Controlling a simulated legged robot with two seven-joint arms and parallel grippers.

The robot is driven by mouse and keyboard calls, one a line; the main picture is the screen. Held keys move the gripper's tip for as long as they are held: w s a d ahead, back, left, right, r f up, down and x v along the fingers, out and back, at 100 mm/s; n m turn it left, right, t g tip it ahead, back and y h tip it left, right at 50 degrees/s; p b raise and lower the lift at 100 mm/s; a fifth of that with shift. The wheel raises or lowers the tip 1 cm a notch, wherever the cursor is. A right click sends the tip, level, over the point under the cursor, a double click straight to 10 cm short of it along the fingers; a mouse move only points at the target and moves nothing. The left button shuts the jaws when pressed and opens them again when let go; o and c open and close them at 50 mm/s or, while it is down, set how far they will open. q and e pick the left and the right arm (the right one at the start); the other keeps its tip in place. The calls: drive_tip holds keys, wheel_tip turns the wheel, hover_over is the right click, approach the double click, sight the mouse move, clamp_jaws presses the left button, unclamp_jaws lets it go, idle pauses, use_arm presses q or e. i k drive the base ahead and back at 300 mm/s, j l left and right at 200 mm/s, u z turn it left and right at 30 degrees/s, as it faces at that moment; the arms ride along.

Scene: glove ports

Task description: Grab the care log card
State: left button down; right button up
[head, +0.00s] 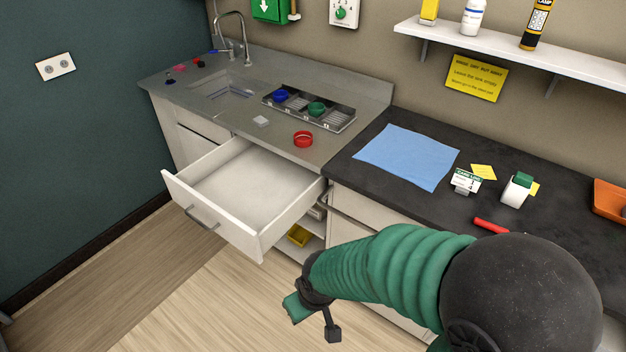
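The care log card (466,182) is a small white card with a green header. It stands upright in a dark holder on the black worktop, just right of the blue cloth. My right arm, in a ribbed green sleeve, comes in from the lower right. Its gripper (314,316) hangs low in front of the cabinet, over the floor, well left of and below the card. A green piece and a dark finger show at its end; I cannot tell whether it is open or shut. My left gripper is out of view.
A drawer (230,235) stands open and looks empty. The blue cloth (407,156), a white tape-like roll (515,190), a red tool (490,226) and an orange bin (610,199) lie on the worktop. A shelf (520,56) runs above.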

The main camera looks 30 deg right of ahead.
sight(466, 182)
drive_tip(key=z, duration=2.1)
drive_tip(key=i+l+u, duration=0.1)
drive_tip(key=i+u, duration=0.25)
drive_tip(key=i, duration=0.05)
